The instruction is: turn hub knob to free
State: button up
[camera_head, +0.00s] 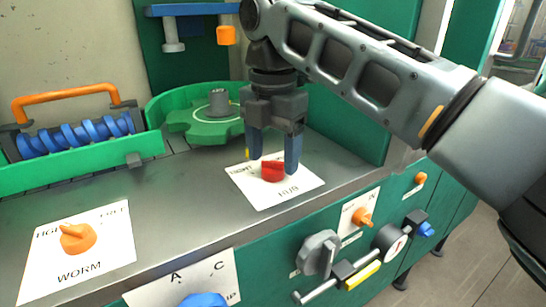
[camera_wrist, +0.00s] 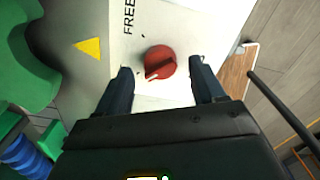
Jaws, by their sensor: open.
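The red hub knob (camera_head: 273,171) sits on a white card marked HUB (camera_head: 287,196) on the grey bench top. The word FREE (camera_wrist: 129,16) is printed on the card above and left of the knob. My gripper (camera_head: 270,165) points down over the knob. It is open, with one finger to each side of the knob; in the wrist view the fingertips (camera_wrist: 161,72) stand apart from it.
An orange knob (camera_head: 77,238) on a card marked WORM stands at front left. A green gear (camera_head: 205,122) lies behind the hub card. A green tray holds a blue worm (camera_head: 75,136) at left. Levers and a gauge (camera_head: 391,241) stick out of the bench front.

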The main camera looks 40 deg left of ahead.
jog(key=shift+f, duration=0.85)
jog(key=shift+c, duration=0.2)
jog(key=c, duration=1)
